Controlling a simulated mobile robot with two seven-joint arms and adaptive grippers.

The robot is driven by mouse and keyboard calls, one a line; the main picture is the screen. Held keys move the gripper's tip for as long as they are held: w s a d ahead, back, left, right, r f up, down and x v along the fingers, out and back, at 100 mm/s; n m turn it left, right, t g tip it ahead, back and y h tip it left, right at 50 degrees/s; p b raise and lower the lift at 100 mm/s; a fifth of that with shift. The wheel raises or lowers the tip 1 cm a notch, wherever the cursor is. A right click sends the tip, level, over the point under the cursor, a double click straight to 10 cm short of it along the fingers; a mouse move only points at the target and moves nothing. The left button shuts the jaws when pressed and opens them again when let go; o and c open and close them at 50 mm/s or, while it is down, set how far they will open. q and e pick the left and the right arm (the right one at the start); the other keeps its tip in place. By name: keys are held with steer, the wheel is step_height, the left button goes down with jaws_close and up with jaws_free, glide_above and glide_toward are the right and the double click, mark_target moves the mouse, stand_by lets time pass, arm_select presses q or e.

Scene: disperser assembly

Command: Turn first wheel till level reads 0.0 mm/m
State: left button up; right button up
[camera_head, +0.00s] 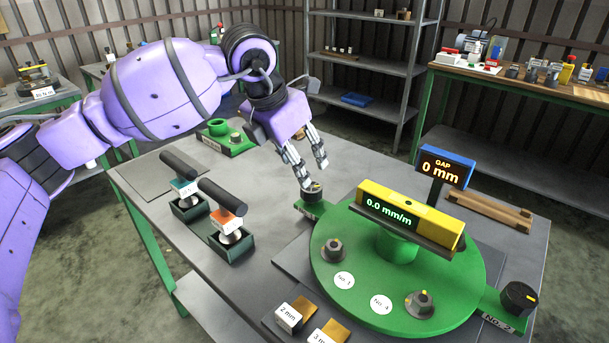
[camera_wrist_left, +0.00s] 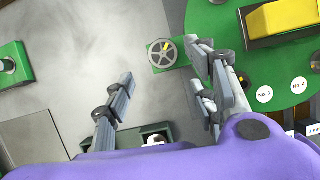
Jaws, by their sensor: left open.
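The yellow level (camera_head: 408,215) lies across the green disc's central post, and its display reads 0.0 mm/m. A hand wheel (camera_head: 313,190) sits on a small green bracket at the disc's far left edge; its label is not readable. In the left wrist view the wheel (camera_wrist_left: 166,50) is grey and spoked with a yellow mark. My left gripper (camera_head: 312,175) is open above and beside this wheel, fingers pointing down. In the wrist view its fingertips (camera_wrist_left: 163,65) are spread on either side of the wheel, and contact is not clear. My right gripper is not in view.
The green disc (camera_head: 340,290) bears bolts and numbered labels. A black wheel (camera_head: 519,297) marked No. 2 stands at the right. A display (camera_head: 441,168) reads GAP 0 mm. Two black-handled tools (camera_head: 222,215) stand at the left, and gauge blocks (camera_head: 290,317) lie in front.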

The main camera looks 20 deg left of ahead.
arm_select(q)
steer(key=v, duration=0.3)
steer(key=shift+s+r, duration=0.1)
steer(key=shift+r, duration=0.25)
